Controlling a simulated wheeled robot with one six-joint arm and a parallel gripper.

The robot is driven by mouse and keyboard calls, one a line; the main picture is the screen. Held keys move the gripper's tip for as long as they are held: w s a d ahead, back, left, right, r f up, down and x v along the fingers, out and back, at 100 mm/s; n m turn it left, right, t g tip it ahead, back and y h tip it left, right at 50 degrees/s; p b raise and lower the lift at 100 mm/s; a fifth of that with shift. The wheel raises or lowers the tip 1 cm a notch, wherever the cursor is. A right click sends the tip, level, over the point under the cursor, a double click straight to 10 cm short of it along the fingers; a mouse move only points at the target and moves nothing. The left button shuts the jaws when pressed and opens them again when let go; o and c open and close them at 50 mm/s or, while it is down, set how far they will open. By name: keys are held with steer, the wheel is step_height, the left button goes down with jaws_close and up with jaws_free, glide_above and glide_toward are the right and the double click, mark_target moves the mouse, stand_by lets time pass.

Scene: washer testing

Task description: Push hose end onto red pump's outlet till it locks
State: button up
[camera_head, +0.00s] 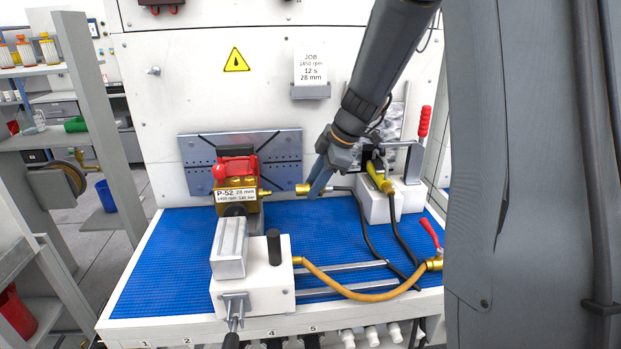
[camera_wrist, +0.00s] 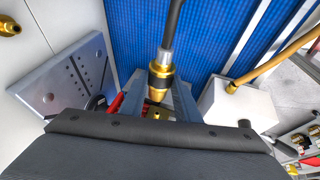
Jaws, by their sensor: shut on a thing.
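The red pump (camera_head: 235,168) with a brass body and a "P-52 28 mm" label sits at the left of the blue mat. Its brass outlet (camera_head: 264,194) points right. My gripper (camera_head: 316,188) is shut on the brass hose end (camera_head: 303,189), right of the outlet. A visible gap separates the two, at about the same height in the head view. In the wrist view the hose end (camera_wrist: 160,76) sits between my fingers (camera_wrist: 160,92), with its black hose (camera_wrist: 173,25) leading away. A small brass tip below it is mostly hidden.
A white block with a grey clamp (camera_head: 266,280) stands in front of the pump. An orange hose (camera_head: 352,293) runs from it to a red-handled valve (camera_head: 430,235). A white stand with a yellow-handled tool (camera_head: 380,178) is at right. The blue mat (camera_head: 170,255) is bare at left.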

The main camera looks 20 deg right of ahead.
steer(key=shift+s+a, duration=0.1)
steer(key=shift+a, duration=0.3)
steer(key=a+p, duration=0.1)
steer(key=a, duration=0.1)
steer(key=a+p, duration=0.1)
steer(key=a, duration=0.1)
steer(key=shift+w, duration=0.4)
steer(key=shift+b, duration=0.85)
steer(key=shift+a, duration=0.1)
